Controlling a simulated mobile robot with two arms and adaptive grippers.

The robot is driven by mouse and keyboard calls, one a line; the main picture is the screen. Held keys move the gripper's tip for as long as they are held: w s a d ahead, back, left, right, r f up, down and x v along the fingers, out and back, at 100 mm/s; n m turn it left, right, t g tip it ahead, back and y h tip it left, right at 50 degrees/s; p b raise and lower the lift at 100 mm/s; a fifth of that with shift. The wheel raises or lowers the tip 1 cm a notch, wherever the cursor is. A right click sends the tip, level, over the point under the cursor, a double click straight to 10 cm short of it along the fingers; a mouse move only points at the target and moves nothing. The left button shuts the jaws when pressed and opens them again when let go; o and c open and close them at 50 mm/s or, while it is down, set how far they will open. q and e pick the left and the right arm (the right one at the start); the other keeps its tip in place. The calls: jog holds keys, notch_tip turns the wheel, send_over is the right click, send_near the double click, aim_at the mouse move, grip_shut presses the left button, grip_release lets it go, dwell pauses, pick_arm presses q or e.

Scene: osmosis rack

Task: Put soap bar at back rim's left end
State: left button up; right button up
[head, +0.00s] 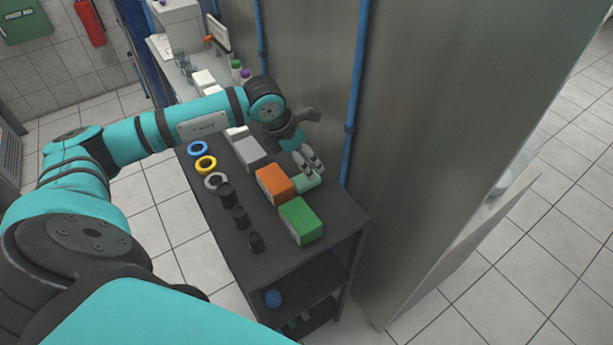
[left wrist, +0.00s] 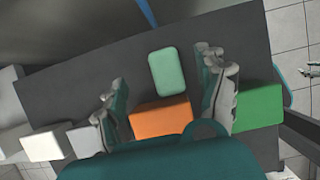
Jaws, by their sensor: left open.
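The soap bar, pale mint green with rounded corners, lies on the dark rack top (head: 335,212) close to its wall-side edge. It shows in the head view (head: 309,181) and whole in the left wrist view (left wrist: 167,72). My left gripper (head: 310,167) is open above the bar. In the left wrist view its fingers (left wrist: 164,70) stand apart on either side of the bar, with no contact visible. At that view's right edge, a grey part (left wrist: 312,68) may be my right gripper; its jaws cannot be read.
An orange box (head: 274,184) lies beside the soap bar, with a green box (head: 300,220) nearby. Grey and white boxes continue along the row. Several rings and black cylinders (head: 256,243) stand on the opposite side. A grey wall and a blue pipe (head: 354,110) rise behind the rack.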

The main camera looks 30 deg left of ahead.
aim_at(316, 173)
pick_arm(q)
jog(key=shift+x, duration=0.9)
jog(key=shift+w+f, duration=0.1)
jog(key=shift+f, duration=0.1)
jog(key=shift+w+d+f+p, duration=0.2)
jog(key=shift+p, duration=0.35)
jog(key=x, duration=0.2)
jog(key=p+x, duration=0.1)
jog(key=shift+w+d+f, duration=0.2)
jog(key=shift+w+d, duration=0.1)
jog(key=shift+w, duration=0.1)
jog(key=shift+w+f+p, duration=0.15)
jog(key=shift+f+p, duration=0.15)
jog(key=shift+f, duration=0.1)
pick_arm(e)
jog(key=r, duration=0.1)
jog(key=s+d+r, duration=0.1)
jog(key=r, duration=0.1)
jog(key=shift+s+d, duration=0.1)
jog(key=shift+s, duration=0.1)
pick_arm(q)
jog(key=c, duration=1.2)
jog(key=shift+c, duration=1)
jog(key=shift+r, duration=0.1)
pick_arm(e)
jog(key=shift+a, duration=0.25)
